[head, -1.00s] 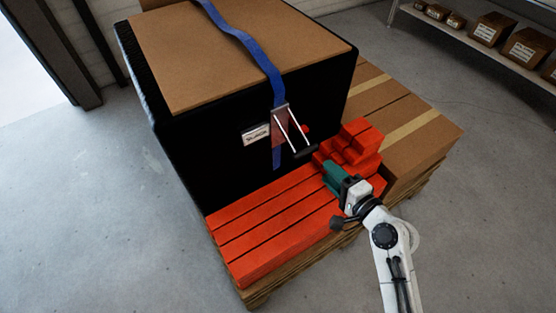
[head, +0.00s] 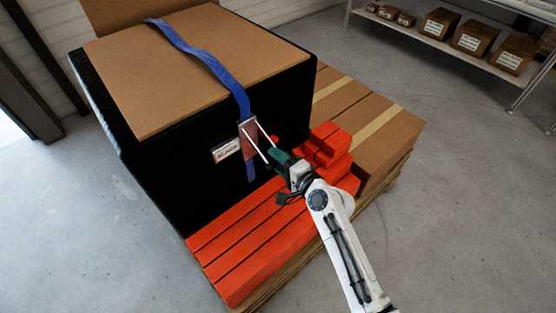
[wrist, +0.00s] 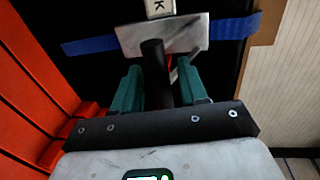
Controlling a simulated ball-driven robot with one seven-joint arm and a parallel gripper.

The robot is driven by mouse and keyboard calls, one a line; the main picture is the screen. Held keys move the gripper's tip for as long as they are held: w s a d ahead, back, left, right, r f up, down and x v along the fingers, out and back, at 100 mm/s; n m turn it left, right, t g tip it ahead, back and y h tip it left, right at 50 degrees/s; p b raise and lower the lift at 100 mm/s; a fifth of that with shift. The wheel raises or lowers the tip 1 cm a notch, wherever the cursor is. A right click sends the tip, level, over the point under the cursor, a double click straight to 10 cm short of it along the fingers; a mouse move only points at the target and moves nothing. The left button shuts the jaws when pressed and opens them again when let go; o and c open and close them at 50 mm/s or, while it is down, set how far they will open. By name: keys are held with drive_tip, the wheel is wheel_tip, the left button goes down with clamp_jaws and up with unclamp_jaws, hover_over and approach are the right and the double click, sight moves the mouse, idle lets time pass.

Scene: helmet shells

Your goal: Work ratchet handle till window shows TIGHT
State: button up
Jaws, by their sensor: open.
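The ratchet (head: 248,137) sits on a blue strap (head: 205,60) on the front of a black-covered load. Its handle (head: 259,143) sticks out on two pale bars, its grip end partly hidden by my gripper. A white window (head: 227,150) is left of it, its lettering too small to read; the wrist view shows a dark letter like K on a white piece (wrist: 160,7). My gripper (head: 277,158) is open with green fingers at the handle. In the wrist view, a dark bar of the handle (wrist: 153,65) lies between my fingers (wrist: 158,85); contact is unclear.
Orange planks (head: 245,235) lie below the ratchet, with stacked orange blocks (head: 328,145) just right of my gripper. Cardboard boxes (head: 375,125) fill the pallet's right side. A shelf with boxes (head: 440,45) stands at the back right. The floor around is clear.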

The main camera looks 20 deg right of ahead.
clamp_jaws()
idle(0.3)
idle(0.3)
